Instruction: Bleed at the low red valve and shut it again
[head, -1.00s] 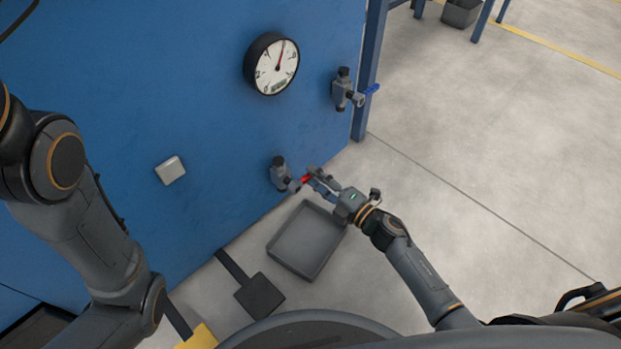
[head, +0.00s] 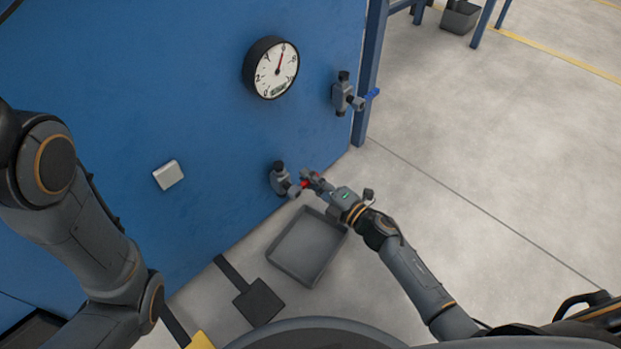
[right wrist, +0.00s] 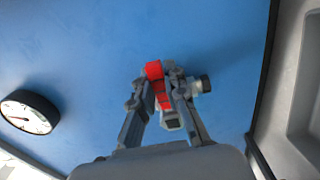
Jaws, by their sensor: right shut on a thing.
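The low red valve (head: 281,180) sticks out low on the blue wall, a grey body with a red handle (head: 304,184). My right gripper (head: 309,182) is at this handle. In the right wrist view the red handle (right wrist: 155,82) lies between the two fingers of my right gripper (right wrist: 158,88), which are shut on it. The valve's grey body (right wrist: 172,118) shows partly behind the fingers. The round gauge (head: 271,68) is above the valve, its red needle pointing nearly straight up. My left arm shows at the left, but its gripper is out of view.
A grey tray (head: 277,274) lies on the floor below the valve. A second valve with a blue handle (head: 372,94) is higher, to the right. A white box (head: 168,175) is on the wall. A dark pedal (head: 259,303) is on the floor.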

